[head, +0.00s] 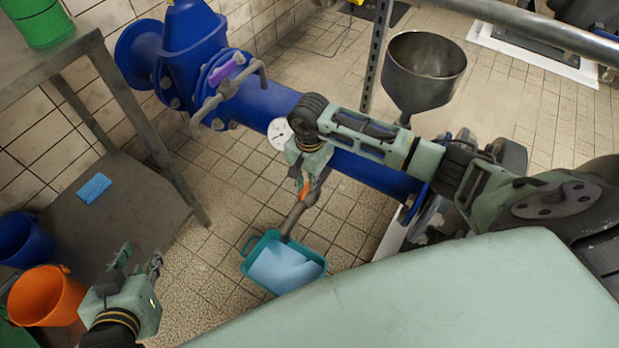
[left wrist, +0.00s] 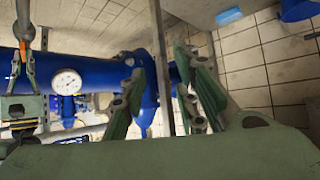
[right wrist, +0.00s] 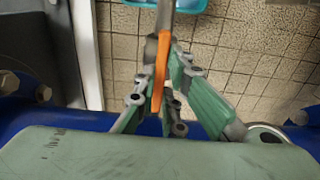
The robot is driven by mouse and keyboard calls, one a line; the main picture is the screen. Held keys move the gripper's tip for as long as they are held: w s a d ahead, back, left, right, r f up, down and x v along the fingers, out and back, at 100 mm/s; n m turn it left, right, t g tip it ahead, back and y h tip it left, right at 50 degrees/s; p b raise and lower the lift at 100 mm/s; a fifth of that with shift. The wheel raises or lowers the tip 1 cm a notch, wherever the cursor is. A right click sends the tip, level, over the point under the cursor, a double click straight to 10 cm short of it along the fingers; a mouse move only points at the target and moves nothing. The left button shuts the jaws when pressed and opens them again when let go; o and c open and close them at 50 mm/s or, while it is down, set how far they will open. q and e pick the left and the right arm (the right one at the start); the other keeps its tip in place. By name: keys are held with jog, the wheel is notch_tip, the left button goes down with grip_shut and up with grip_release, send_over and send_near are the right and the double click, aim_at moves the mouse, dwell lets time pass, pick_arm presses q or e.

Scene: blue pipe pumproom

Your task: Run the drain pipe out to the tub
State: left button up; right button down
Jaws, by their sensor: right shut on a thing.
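A grey drain pipe (head: 302,208) with an orange handle (head: 304,188) hangs below the large blue pipe (head: 265,105). Its lower end is over the far rim of the teal tub (head: 253,282) on the floor, and light blue shows inside the tub. My right gripper (head: 307,174) is shut on the orange handle, which lies between its fingers in the right wrist view (right wrist: 161,75). A corner of the tub shows at the top of that view (right wrist: 190,5). My left gripper (head: 142,260) is open and empty at the lower left, away from the pipe.
A blue valve with a purple-marked handle (head: 226,72) and a gauge (head: 279,134) sit on the blue pipe. A metal funnel (head: 425,70) stands behind. A grey shelf (head: 135,205) with a blue sponge (head: 94,187), and orange (head: 45,296) and blue buckets (head: 20,240) are at left.

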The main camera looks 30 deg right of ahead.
pick_arm(q)
jog(key=shift+s, duration=0.1)
pick_arm(e)
jog(key=shift+m, duration=0.5)
jog(key=m+p, duration=0.1)
jog(key=m, duration=0.3)
jog(key=shift+r+m, duration=0.1)
jog(key=shift+m, duration=0.3)
jog(key=m+p, duration=0.2)
jog(key=m, duration=0.2)
jog(key=shift+m, duration=0.3)
pick_arm(q)
jog(key=s+a+f+g+y+p, duration=0.1)
jog(key=s+a+f+g, duration=0.1)
jog(key=s+g, duration=0.3)
jog(key=s+a+f+g+y+p, duration=0.1)
jog(key=s+a+f+g, duration=0.1)
jog(key=s, duration=0.6)
pick_arm(e)
jog(key=m, duration=0.5)
pick_arm(q)
jog(key=shift+p+x, duration=0.45)
jog(key=shift+x, duration=2)
pick_arm(e)
jog(key=shift+m, duration=1.5)
pick_arm(q)
jog(key=shift+w, duration=0.1)
